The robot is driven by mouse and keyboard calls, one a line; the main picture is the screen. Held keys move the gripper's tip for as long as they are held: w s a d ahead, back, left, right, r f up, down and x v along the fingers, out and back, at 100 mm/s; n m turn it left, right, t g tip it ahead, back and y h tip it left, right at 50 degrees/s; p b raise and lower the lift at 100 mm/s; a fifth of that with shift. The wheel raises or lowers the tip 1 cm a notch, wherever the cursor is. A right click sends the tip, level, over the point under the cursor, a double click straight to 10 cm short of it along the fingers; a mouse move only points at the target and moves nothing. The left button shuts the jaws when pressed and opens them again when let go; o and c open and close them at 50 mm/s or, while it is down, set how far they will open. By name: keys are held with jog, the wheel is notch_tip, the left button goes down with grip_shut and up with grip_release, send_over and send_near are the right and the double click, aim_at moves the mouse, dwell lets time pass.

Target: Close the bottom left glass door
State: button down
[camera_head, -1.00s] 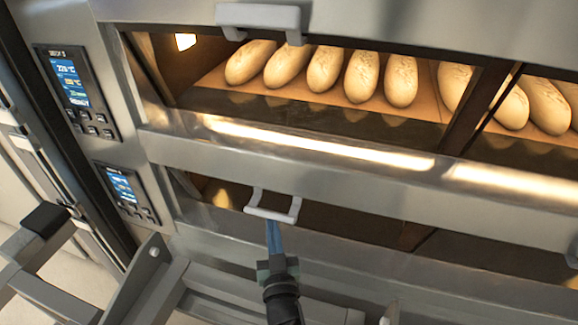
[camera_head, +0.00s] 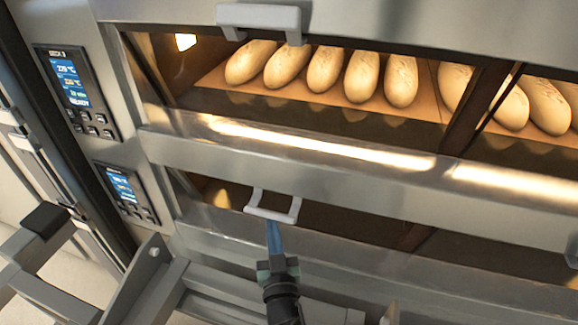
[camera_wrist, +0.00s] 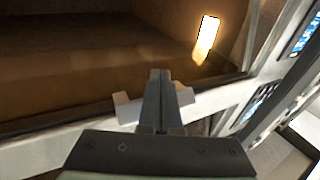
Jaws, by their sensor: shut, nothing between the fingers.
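The bottom left glass door (camera_head: 345,240) is in the lower middle of the head view, under the upper deck. Its pale grey handle (camera_head: 272,213) stands at the door's top edge. My gripper (camera_head: 272,228) is shut and empty, with its fingertips right at the handle from below. In the wrist view my closed fingers (camera_wrist: 158,88) overlap the middle of the handle (camera_wrist: 128,108), whose ends show on both sides. I cannot tell whether they touch it. Beyond the handle, the dark lower chamber (camera_wrist: 80,60) with a lit lamp (camera_wrist: 207,38) is visible.
The upper deck above holds several loaves (camera_head: 325,68) behind its opening, with another grey handle (camera_head: 258,17) at its top. Two control panels (camera_head: 77,90) (camera_head: 125,192) are at the left. A grey metal frame (camera_head: 40,265) stands at the lower left.

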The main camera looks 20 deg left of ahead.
aim_at(271, 214)
dwell(0.5)
notch_tip(271, 214, up, 6)
jog(key=p, duration=0.5)
jog(key=shift+f, duration=0.1)
jog(key=shift+s+f, duration=0.1)
jog(key=shift+f, duration=0.2)
jog(key=shift+s+d+f, duration=0.1)
jog(key=shift+s+f, duration=0.05)
jog(key=shift+s, duration=0.05)
jog(key=f+p+v, duration=0.1)
jog(key=p+v, duration=0.1)
jog(key=v, duration=0.4)
jog(key=shift+s+f+p, duration=0.15)
jog(key=shift+s+p, duration=0.1)
jog(key=shift+p, duration=0.15)
jog(key=shift+d, duration=0.1)
dwell(0.4)
